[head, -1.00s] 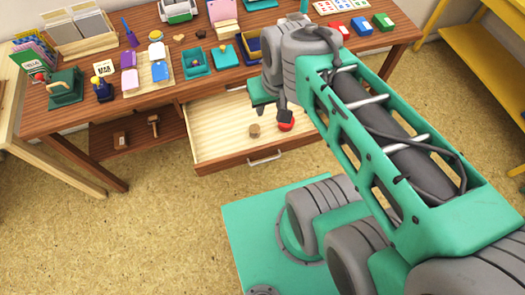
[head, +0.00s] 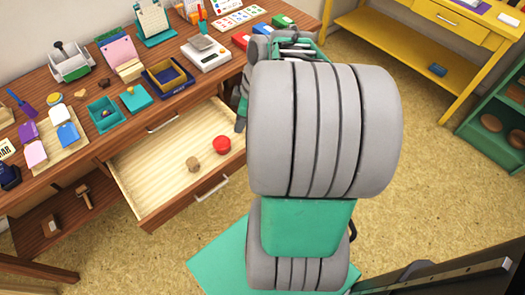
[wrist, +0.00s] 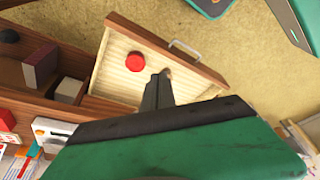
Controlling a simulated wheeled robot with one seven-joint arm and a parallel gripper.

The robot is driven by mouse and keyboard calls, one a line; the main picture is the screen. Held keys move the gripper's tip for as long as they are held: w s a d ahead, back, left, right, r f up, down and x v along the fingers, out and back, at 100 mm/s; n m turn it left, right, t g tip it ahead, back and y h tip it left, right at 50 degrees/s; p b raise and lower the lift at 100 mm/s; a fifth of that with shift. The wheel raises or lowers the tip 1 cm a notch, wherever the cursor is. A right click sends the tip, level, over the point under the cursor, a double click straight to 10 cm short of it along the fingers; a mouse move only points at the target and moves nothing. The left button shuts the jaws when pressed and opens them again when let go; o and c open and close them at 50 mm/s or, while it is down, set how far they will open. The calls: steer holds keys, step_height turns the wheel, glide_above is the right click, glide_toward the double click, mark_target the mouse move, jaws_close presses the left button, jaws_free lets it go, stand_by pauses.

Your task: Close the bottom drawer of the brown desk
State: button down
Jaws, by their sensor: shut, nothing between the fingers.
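The brown desk (head: 190,72) stands on the left in the head view. Its bottom drawer (head: 150,165) is pulled out, with a pale wooden inside and a metal handle (head: 212,188) on its front. In the wrist view the open drawer (wrist: 120,85) and its handle (wrist: 185,48) also show. My gripper (wrist: 158,88) is shut and empty. In the wrist view its fingers overlap the drawer; I cannot tell whether they touch it. In the head view my arm hides most of the gripper, and a small part shows by the drawer's right side.
A red round object (head: 222,145) and a small brown object (head: 193,163) lie in the drawer. An upper drawer (head: 163,122) looks closed. Stationery crowds the desktop. A yellow desk (head: 410,60) and a green shelf (head: 490,120) stand at right. The floor before the drawer is clear.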

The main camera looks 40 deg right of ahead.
steer(key=s+d+f+n+t+y+b, duration=0.1)
steer(key=s+d+f+n+t+b, duration=0.15)
steer(key=s+d+f+n, duration=0.35)
steer(key=s+d+f+n+t+y+b, duration=0.1)
steer(key=s+d+f+n+b, duration=0.15)
steer(key=d+f, duration=0.4)
steer(key=w+a+f+b, duration=0.1)
steer(key=w+a+f, duration=0.1)
steer(key=w+f, duration=0.4)
steer(key=w, duration=0.2)
steer(key=shift+w+a, duration=0.3)
steer(key=shift+a, duration=0.05)
steer(key=shift+m, duration=0.35)
